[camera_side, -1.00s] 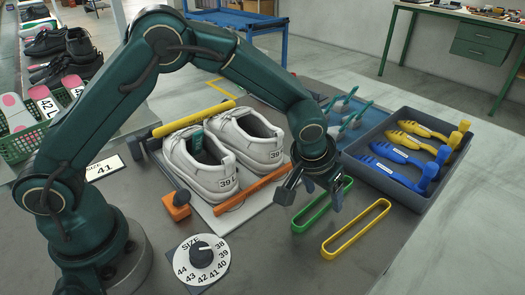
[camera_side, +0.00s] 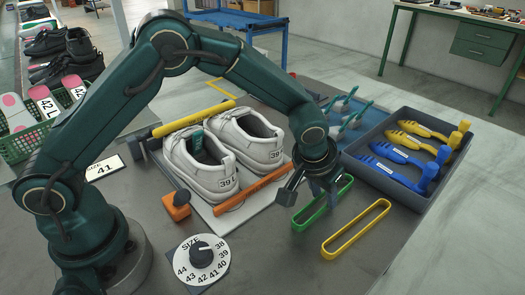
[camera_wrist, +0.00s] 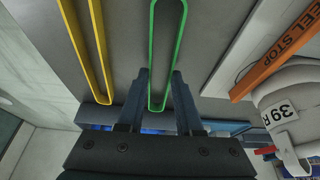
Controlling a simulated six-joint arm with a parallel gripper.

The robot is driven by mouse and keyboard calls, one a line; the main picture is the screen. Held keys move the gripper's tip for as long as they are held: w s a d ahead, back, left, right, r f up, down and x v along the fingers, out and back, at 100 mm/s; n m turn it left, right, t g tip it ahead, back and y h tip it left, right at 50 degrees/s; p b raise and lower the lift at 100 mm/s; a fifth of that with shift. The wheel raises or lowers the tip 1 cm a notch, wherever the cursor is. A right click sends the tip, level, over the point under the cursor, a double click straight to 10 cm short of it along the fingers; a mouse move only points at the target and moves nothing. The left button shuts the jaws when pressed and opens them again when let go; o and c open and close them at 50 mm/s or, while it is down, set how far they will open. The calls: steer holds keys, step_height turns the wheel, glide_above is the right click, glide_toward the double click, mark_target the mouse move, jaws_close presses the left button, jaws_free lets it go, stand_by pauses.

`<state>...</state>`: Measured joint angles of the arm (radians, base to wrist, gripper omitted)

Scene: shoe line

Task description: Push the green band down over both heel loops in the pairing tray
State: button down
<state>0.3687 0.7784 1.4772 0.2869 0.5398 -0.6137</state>
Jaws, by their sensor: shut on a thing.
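The green band (camera_side: 322,205) is a long narrow loop on the grey table, right of the pairing tray (camera_side: 228,215). My gripper (camera_side: 318,192) is low over it. In the wrist view my gripper's fingers (camera_wrist: 160,85) lie along both sides of the green band (camera_wrist: 152,40), shut on it near one end. Two white shoes stand side by side in the tray, a left shoe (camera_side: 205,175) and a right shoe (camera_side: 252,145), both marked 39. Their heels face the orange heel stop (camera_side: 252,190).
A yellow band (camera_side: 356,229) lies right of the green one. A grey bin (camera_side: 385,185) with blue and yellow tools stands beyond. A size dial (camera_side: 201,260) and an orange block (camera_side: 176,206) are at the front left. A yellow bar (camera_side: 194,118) crosses behind the shoes.

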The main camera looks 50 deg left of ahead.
step_height(320, 180, up, 9)
steer(key=s+a+r, duration=0.4)
steer(key=a, duration=0.3)
steer(key=s+a+r, duration=0.4)
steer(key=a, duration=0.2)
steer(key=shift+f, duration=2.45)
steer(key=shift+f, duration=0.55)
steer(key=shift+w, duration=0.1)
steer(key=shift+c, duration=2.4)
jaws_free()
